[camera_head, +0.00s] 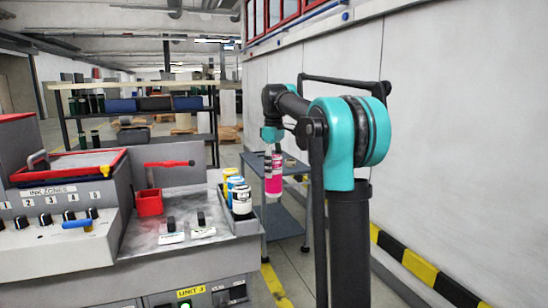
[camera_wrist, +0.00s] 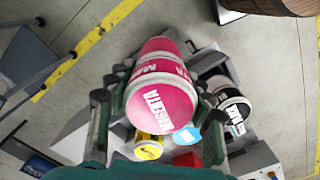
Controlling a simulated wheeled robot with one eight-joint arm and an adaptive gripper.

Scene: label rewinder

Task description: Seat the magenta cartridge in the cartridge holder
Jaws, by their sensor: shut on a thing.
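The magenta cartridge (camera_head: 273,178) hangs roughly upright below my gripper (camera_head: 271,150), to the right of the machine's corner in the head view. In the wrist view the cartridge (camera_wrist: 162,98), pink with white lettering, sits between the two fingers of my gripper (camera_wrist: 155,85), which is shut on it. A yellow cartridge (camera_wrist: 149,147), a cyan one (camera_wrist: 186,134) and a black one (camera_wrist: 235,112) stand below it. In the head view they form a row at the machine's right edge, the black one (camera_head: 242,203) nearest.
The grey machine (camera_head: 65,245) carries a red box (camera_head: 149,202) and black knobs. A grey cart (camera_head: 283,222) stands behind the cartridge. A wall with a yellow-black kerb (camera_head: 420,270) runs along the right. A wooden barrel (camera_wrist: 285,6) shows in the wrist view.

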